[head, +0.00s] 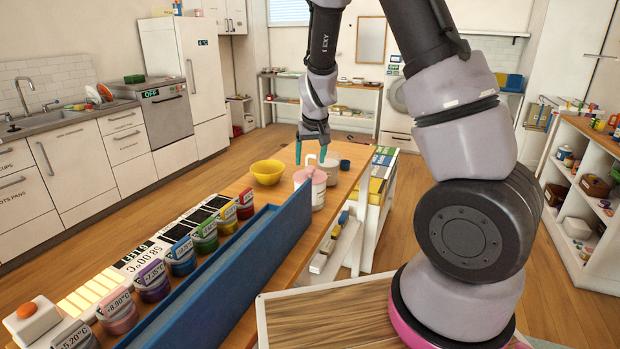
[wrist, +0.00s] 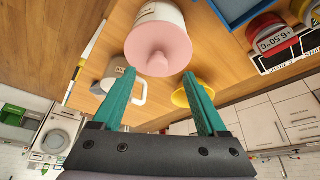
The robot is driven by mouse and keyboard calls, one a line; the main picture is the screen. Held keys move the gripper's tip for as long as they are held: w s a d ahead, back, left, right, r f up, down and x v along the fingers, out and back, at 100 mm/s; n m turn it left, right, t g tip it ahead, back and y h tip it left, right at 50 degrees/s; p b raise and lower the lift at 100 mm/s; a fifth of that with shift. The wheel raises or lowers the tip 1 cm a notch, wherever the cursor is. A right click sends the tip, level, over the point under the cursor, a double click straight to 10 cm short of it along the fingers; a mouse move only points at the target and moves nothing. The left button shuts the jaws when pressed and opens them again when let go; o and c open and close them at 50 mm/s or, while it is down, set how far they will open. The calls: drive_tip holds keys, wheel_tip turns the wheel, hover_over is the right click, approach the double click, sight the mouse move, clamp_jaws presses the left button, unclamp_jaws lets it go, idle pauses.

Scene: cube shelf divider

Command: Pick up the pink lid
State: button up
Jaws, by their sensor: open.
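The pink lid (head: 311,175) sits on a white canister (head: 318,196) on the wooden counter, past the far end of the blue divider. In the wrist view the lid (wrist: 158,40) is a round pink disc with a small knob on top, at the upper middle. My gripper (head: 310,154) is above the lid with its teal fingers pointing down. In the wrist view the fingertips of my gripper (wrist: 160,76) are spread apart with nothing between them, and the knob shows just beyond them. I cannot tell the exact height gap.
A yellow bowl (head: 268,172) stands left of the canister. A white mug (wrist: 120,88) stands close behind it. The tall blue divider (head: 235,265) runs along the counter, with several coloured jars (head: 181,257) to its left.

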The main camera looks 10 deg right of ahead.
sight(310, 168)
drive_tip(key=x, duration=0.4)
drive_tip(key=shift+d+f, duration=0.15)
drive_tip(key=shift+d, duration=0.05)
clamp_jaws()
